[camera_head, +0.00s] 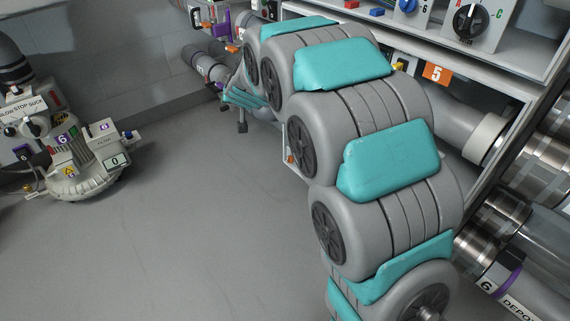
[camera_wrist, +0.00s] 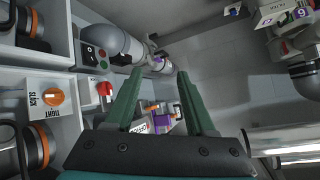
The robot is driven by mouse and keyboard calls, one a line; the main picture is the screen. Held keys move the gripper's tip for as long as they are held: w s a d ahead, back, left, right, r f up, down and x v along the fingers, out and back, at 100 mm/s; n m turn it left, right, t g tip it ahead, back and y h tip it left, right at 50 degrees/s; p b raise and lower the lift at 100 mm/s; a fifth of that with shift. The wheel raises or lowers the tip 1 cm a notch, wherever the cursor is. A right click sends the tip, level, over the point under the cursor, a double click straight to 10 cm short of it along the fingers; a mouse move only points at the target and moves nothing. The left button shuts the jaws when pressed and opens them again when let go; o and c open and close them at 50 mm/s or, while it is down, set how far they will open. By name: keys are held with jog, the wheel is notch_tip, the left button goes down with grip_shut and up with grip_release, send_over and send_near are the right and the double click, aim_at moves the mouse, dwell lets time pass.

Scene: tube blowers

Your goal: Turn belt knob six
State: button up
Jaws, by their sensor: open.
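My gripper (camera_wrist: 159,77) is open in the wrist view, its two green fingers apart with nothing between them. An orange knob (camera_wrist: 55,96) sits on a white panel marked SLACK and TIGHT, left of the fingers and apart from them. It looks like a belt knob, but I cannot read a number on it, so I cannot tell whether it is knob six. In the head view my grey and teal arm fills the middle, and my gripper cannot be made out there.
A red knob (camera_wrist: 104,89) and a black switch panel (camera_wrist: 94,56) are near the left finger. Purple and white parts (camera_wrist: 162,123) show beyond the fingers. A machine marked 6 (camera_head: 85,165) stands at left. An orange 5 label (camera_head: 437,74) marks the shelf. Floor (camera_head: 220,220) between is clear.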

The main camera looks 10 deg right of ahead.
jog(key=w+f+m+t+h+b, duration=0.25)
jog(key=w+f, duration=0.25)
jog(key=w, duration=0.7)
jog(key=m+g+h+b, duration=0.45)
jog(key=m+h, duration=0.45)
jog(key=h, duration=0.7)
send_near(288, 160)
jog(key=x, duration=0.8)
jog(key=shift+w+d+r, duration=0.1)
jog(key=shift+w+d, duration=0.2)
jog(key=shift+c, duration=0.2)
grip_shut()
